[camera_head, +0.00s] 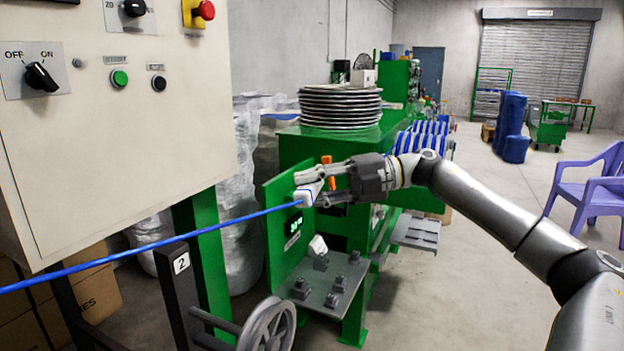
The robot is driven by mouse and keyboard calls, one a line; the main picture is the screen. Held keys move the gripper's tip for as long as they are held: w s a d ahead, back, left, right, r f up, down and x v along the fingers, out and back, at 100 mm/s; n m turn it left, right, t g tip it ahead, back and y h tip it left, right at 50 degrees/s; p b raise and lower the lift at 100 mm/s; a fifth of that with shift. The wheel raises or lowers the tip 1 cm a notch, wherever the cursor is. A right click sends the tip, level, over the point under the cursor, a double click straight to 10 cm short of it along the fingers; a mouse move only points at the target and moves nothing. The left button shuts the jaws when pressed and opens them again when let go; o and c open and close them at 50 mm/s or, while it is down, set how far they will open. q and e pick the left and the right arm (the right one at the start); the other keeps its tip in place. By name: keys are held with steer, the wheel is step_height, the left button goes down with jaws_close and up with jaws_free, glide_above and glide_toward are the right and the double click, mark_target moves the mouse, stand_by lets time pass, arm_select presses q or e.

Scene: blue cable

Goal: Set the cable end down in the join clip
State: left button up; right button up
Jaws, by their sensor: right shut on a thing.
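The blue cable (150,243) runs taut from the left edge of the view to a white end piece (304,194). My right gripper (310,188), reaching in from the right, is shut around this white end piece and holds it in the air. I cannot tell for sure which of these is the join clip. The held end is above and apart from the plate. My left gripper is not in view.
A control panel (120,150) with knobs and buttons fills the upper left. A post marked 2 (180,265) and a grey wheel (268,325) stand below. The green machine (292,150) bears stacked metal discs (340,105). A purple chair (595,185) stands right on open floor.

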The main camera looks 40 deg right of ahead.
steer(key=w+d+f, duration=0.3)
steer(key=d+f, duration=0.3)
steer(key=d, duration=0.1)
steer(key=w+d+f+b, duration=0.1)
steer(key=w+d+f, duration=0.2)
steer(key=d+f, duration=0.4)
steer(key=shift+w, duration=0.15)
steer(key=shift+a+r, duration=0.1)
stand_by(0.4)
